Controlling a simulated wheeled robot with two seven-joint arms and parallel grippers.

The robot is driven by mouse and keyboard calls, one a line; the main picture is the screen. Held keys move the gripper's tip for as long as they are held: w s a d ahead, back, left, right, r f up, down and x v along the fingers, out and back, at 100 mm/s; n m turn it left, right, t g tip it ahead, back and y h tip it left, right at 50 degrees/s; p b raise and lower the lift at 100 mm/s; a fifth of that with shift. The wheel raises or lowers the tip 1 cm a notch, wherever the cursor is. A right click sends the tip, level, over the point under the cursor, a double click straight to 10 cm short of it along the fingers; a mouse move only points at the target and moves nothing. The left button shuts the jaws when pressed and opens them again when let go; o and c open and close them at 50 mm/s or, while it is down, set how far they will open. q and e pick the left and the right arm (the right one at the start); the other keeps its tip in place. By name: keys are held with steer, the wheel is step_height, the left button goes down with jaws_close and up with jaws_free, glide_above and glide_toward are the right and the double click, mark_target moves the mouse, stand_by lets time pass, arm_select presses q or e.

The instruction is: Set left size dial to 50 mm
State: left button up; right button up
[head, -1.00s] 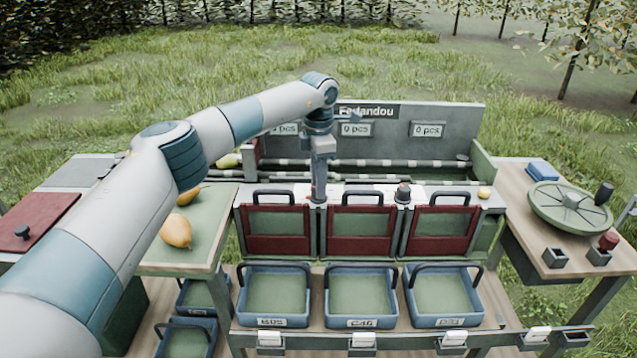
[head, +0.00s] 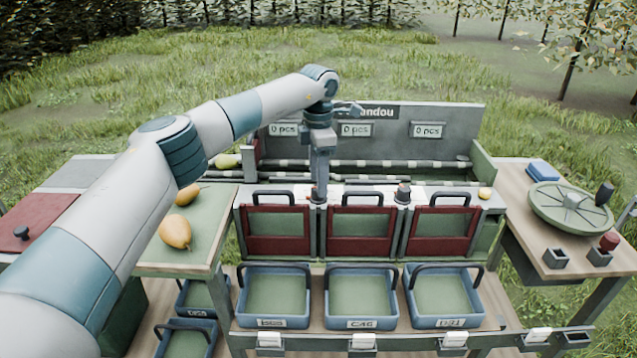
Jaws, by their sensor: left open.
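My left gripper (head: 319,193) points straight down over the front rail of the sorting machine, between the left and middle red-framed gates. It is open, with its fingertips at or just above the left size dial, which they mostly hide. I cannot tell whether they touch it, and its setting is not readable. A second dark dial (head: 403,193) stands uncovered on the same rail to the right. My right gripper is not in view.
Red-framed gates (head: 278,229) with dark handles line the front, above blue trays (head: 273,293). Pears (head: 175,231) lie on the left green table. A sign board (head: 455,125) with "0 pcs" displays stands behind. A round green wheel (head: 570,207) sits on the right table.

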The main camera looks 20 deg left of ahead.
arm_select(q)
step_height(320, 180, up, 6)
steer(key=shift+r+b, duration=0.1)
steer(key=shift+b, duration=0.35)
step_height(320, 180, up, 10)
steer(key=shift+f+b, duration=0.2)
steer(key=shift+b, duration=0.1)
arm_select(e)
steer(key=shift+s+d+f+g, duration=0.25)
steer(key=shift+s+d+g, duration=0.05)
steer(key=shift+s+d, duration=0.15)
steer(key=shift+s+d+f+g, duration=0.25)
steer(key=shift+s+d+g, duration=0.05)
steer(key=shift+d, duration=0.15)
arm_select(q)
steer(key=shift+f, duration=0.1)
